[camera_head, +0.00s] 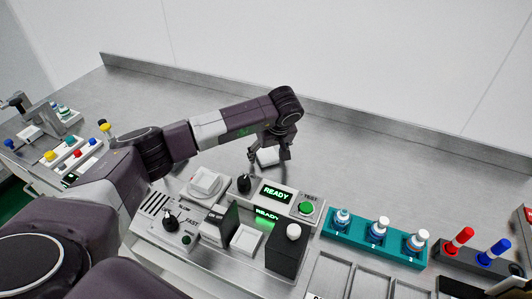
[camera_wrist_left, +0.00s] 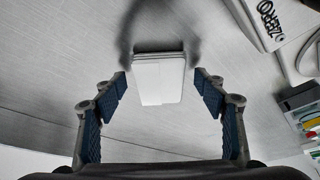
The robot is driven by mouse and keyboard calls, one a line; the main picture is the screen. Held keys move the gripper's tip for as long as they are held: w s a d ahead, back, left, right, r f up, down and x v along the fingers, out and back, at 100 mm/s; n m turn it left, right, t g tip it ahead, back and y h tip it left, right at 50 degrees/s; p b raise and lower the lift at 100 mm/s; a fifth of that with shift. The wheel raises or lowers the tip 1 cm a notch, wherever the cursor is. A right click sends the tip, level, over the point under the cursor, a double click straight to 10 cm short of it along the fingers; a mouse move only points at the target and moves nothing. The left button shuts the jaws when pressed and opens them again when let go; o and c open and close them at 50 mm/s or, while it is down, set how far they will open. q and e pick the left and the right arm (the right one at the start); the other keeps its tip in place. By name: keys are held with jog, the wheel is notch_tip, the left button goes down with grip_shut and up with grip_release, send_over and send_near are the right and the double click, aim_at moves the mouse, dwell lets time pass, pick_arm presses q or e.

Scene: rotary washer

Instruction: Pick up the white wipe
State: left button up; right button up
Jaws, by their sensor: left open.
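The white wipe (camera_head: 268,158) is a small folded white stack lying on the grey metal worktop, behind the control panel. My left gripper (camera_head: 267,151) points down over it with its fingers apart. In the left wrist view the wipe (camera_wrist_left: 158,82) lies between the two open blue-padded fingers (camera_wrist_left: 162,88), with a gap on each side. The gripper does not appear to touch it. In the head view the gripper partly covers the wipe. My right gripper is not in view.
The panel with a green READY display (camera_head: 276,194) and knobs stands just in front of the wipe. A teal rack (camera_head: 345,235) with several capped bottles is to the right. The worktop behind the wipe is clear up to a raised back edge (camera_head: 350,122).

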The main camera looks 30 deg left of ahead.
aim_at(268, 156)
pick_arm(q)
jog(key=c, duration=1)
jog(key=shift+r, duration=0.1)
notch_tip(268, 156, up, 20)
jog(key=b, duration=0.3)
